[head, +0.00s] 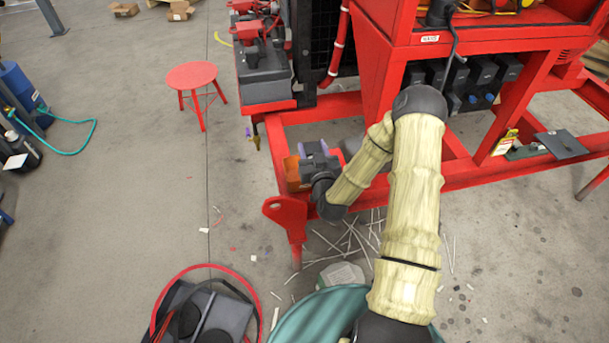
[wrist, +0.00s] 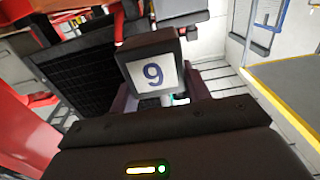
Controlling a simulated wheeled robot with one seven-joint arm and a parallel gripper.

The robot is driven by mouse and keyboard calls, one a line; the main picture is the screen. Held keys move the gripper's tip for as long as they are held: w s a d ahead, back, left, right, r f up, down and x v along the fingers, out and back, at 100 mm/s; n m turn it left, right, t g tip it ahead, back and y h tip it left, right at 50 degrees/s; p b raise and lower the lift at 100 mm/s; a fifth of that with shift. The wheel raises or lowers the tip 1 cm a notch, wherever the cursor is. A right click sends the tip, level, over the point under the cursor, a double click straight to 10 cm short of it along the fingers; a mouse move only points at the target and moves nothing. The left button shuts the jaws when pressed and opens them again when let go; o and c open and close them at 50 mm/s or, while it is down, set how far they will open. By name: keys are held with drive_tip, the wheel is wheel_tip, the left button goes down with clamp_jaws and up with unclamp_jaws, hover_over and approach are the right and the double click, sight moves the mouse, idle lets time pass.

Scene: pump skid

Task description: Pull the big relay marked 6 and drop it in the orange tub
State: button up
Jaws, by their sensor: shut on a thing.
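My gripper (head: 316,158) is shut on a dark block-shaped relay (wrist: 152,48), held between its purplish fingers in the wrist view. The relay's white label (wrist: 153,75) faces the wrist camera and reads as 9 in this picture. I cannot tell whether it is a 6 seen upside down. In the head view my gripper is over the left end of the red skid frame. An orange tub (head: 295,186) shows partly beneath and beside it, mostly hidden by my gripper. I cannot tell the height between them.
Several dark relays with blue parts (head: 483,75) sit below the red cabinet (head: 430,40) on the right. A red stool (head: 192,76) stands to the left. Pale scraps (head: 350,240) litter the floor by the red frame (head: 285,215). The floor at left is mostly clear.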

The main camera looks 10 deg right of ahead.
drive_tip(key=o, duration=1.1)
drive_tip(key=s+p, duration=0.7)
drive_tip(key=s, duration=1)
drive_tip(key=shift+s+p, duration=0.2)
drive_tip(key=shift+p, duration=0.2)
drive_tip(key=shift+w, duration=0.1)
drive_tip(key=shift+a, duration=0.15)
